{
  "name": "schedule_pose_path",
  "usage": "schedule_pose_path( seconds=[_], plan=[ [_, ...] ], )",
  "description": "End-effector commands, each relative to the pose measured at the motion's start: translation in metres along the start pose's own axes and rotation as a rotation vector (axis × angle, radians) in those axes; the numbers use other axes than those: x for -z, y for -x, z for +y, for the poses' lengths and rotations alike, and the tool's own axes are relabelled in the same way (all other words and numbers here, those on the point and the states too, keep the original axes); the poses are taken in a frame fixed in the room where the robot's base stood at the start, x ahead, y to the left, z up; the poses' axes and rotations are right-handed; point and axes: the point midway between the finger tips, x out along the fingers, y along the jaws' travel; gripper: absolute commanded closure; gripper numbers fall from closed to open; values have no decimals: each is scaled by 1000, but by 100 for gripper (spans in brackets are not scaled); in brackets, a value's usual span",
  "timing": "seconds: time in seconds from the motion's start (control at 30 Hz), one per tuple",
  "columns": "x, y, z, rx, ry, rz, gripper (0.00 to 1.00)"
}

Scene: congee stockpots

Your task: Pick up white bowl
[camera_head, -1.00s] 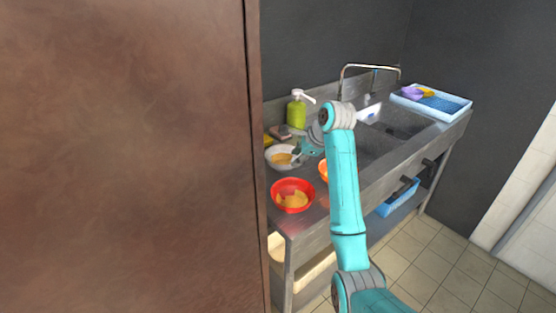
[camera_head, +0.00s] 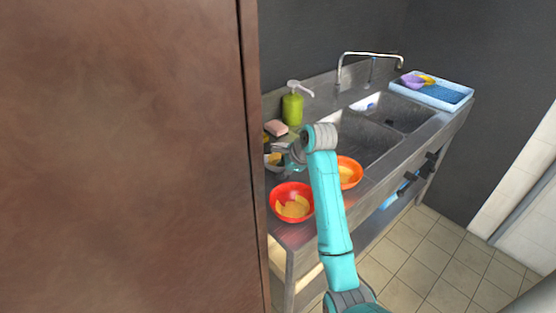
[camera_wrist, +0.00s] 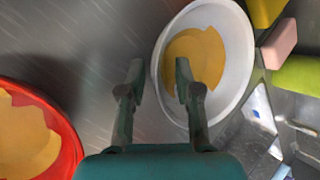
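The white bowl (camera_wrist: 238,62) with yellow-orange content is right of centre in the wrist view. In the head view the white bowl (camera_head: 273,168) is at the counter's left end, mostly hidden behind my wrist. My gripper (camera_wrist: 160,70) is open. In the wrist view the left fingertip lies outside the bowl's left rim and the right fingertip overlaps the bowl's inside, so the rim runs between them. I cannot tell how far the fingertips are above the rim. In the head view my gripper (camera_head: 280,150) is small and its fingers are unclear.
A red bowl (camera_head: 279,210) and an orange bowl (camera_head: 357,180), both with yellow-orange content, stand on the metal counter near my arm. A green soap bottle (camera_head: 292,108) and a pink block (camera_head: 276,128) are behind. A brown panel (camera_head: 130,150) blocks the left. The sink lies right.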

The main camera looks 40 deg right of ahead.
Motion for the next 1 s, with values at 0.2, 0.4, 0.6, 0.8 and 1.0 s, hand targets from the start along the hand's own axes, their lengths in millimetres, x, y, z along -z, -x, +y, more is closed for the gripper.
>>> schedule_pose_path(
  seconds=[0.2,0.4,0.6,0.8,1.0],
  plan=[
    [0,0,0,0,0,0,82],
    [0,0,0,0,0,0,100],
    [0,0,-1,1,0,0,100],
    [-4,9,-6,2,1,0,100],
    [-16,38,-22,4,2,0,100]
  ],
)
